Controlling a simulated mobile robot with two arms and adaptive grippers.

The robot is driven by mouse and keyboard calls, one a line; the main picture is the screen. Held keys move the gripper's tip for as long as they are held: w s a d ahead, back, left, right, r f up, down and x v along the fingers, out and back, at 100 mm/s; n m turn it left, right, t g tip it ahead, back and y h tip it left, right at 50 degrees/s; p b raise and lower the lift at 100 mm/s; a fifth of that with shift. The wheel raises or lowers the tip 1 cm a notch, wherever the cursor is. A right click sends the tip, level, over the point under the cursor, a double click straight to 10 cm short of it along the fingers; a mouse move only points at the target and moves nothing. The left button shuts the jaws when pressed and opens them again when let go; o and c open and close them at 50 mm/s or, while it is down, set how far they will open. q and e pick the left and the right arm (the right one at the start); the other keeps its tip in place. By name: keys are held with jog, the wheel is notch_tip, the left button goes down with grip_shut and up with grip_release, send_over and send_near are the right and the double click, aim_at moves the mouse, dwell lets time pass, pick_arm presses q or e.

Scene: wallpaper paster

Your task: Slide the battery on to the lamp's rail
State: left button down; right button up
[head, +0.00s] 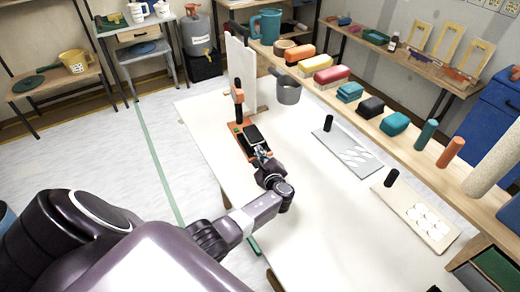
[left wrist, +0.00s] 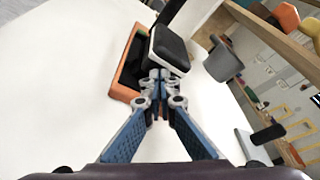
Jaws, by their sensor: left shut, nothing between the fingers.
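The lamp (head: 238,97), orange and black, stands upright at the far left part of the white table, with an orange base (head: 239,143). In the left wrist view the orange base (left wrist: 123,78) has a dark inside. The battery (head: 253,134), a black block with a pale edge, is at the right side of the base. It also shows in the left wrist view (left wrist: 171,47), just beyond the fingertips, partly over the base. Whether it is seated on the rail I cannot tell. My left gripper (head: 262,151) is shut and empty, its tips (left wrist: 158,76) close against the battery's near side.
A grey cup (head: 288,92) is at the shelf's edge to the right of the lamp. A long shelf with several coloured blocks (head: 332,74) runs along the right. Two flat boards (head: 347,152) with black handles lie on the table. The near middle of the table (head: 310,215) is clear.

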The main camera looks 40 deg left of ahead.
dwell(0.4)
pick_arm(q)
jog(key=shift+s+d+p, duration=0.3)
jog(key=shift+d, duration=0.35)
jog(key=shift+s+d+p, duration=0.15)
jog(key=shift+s+d, duration=0.2)
jog(key=shift+d, duration=0.35)
jog(key=shift+s+d+p, duration=0.2)
jog(key=shift+s+d, duration=0.2)
jog(key=shift+d, duration=0.25)
jog(key=shift+s+d+p, duration=0.15)
jog(key=shift+s+d, duration=0.2)
jog(key=shift+d, duration=0.35)
